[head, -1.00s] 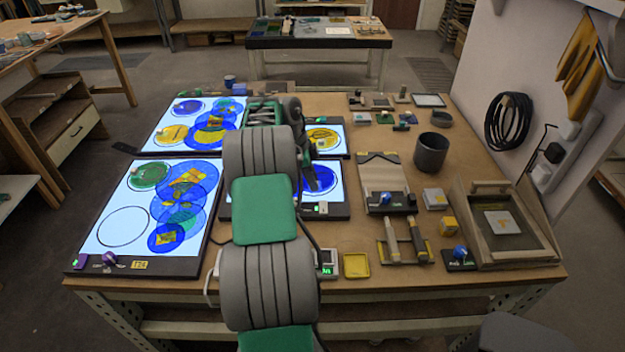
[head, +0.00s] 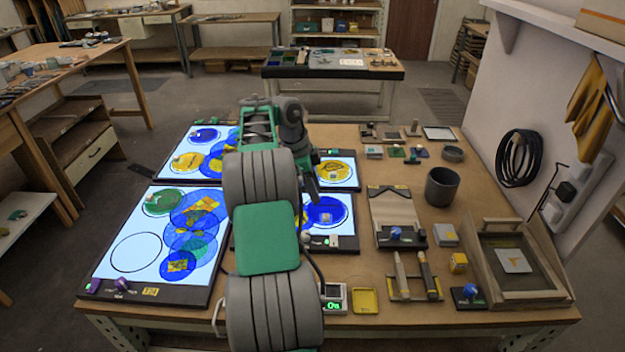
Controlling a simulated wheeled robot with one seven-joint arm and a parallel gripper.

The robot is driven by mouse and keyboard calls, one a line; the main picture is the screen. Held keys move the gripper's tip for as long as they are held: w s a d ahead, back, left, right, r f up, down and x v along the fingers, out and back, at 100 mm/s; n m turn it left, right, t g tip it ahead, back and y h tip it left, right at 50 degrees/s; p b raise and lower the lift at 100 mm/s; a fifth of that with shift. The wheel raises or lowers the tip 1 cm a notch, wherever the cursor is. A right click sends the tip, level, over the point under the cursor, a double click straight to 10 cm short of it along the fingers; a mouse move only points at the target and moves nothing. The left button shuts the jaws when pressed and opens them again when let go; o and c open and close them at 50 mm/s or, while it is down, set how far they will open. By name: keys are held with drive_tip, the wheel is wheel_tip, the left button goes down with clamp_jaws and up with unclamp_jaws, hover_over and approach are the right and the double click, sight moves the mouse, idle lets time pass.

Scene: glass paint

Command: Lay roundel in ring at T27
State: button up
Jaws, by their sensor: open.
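Several lit panels carry round glass pieces in blue, yellow and green. The front left panel (head: 108,214) has an empty black ring (head: 136,252) at its lower left. Its yellow tag (head: 151,291) is too small to read surely. A green roundel (head: 163,203) lies above the ring, and overlapping blue roundels (head: 200,209) lie to its right. A yellow roundel (head: 334,171) and a blue roundel (head: 326,212) lie on the right-hand panels. My gripper (head: 311,183) is open, above the right-hand panels, mostly hidden by my arm. I see nothing held. I cannot tell which spot is T27.
A dark cup (head: 441,187), a framed tray (head: 513,260), a tool rack (head: 415,277) and a yellow dish (head: 364,300) stand on the right of the table. My arm hides the middle of the panels. A wall (head: 535,100) bounds the right.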

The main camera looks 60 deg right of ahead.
drive_tip(key=w+a+r+n+t+h, duration=0.1)
drive_tip(key=w+a+r+n, duration=0.65)
drive_tip(key=w+a, duration=0.2)
drive_tip(key=w+a+r+n+t+h, duration=0.15)
drive_tip(key=a+n, duration=0.25)
drive_tip(key=a, duration=0.4)
drive_tip(key=w+a+r+n+t+y, duration=0.1)
drive_tip(key=w+a+r+n, duration=0.1)
drive_tip(key=a+n, duration=0.35)
drive_tip(key=s+a+f+n+t+y, duration=0.1)
drive_tip(key=a+n, duration=0.3)
drive_tip(key=a, duration=0.5)
drive_tip(key=s+a+f+n+t+y, duration=0.1)
drive_tip(key=s+a+f+n, duration=0.1)
drive_tip(key=a+n, duration=0.3)
drive_tip(key=s+a+f+n+t+y, duration=0.1)
drive_tip(key=s+a+n, duration=0.3)
drive_tip(key=a, duration=1)
drive_tip(key=shift+f+n+t, duration=0.35)
drive_tip(key=shift+f+n, duration=0.05)
drive_tip(key=shift+f, duration=0.05)
drive_tip(key=shift+s+a, duration=0.1)
drive_tip(key=shift+s, duration=0.05)
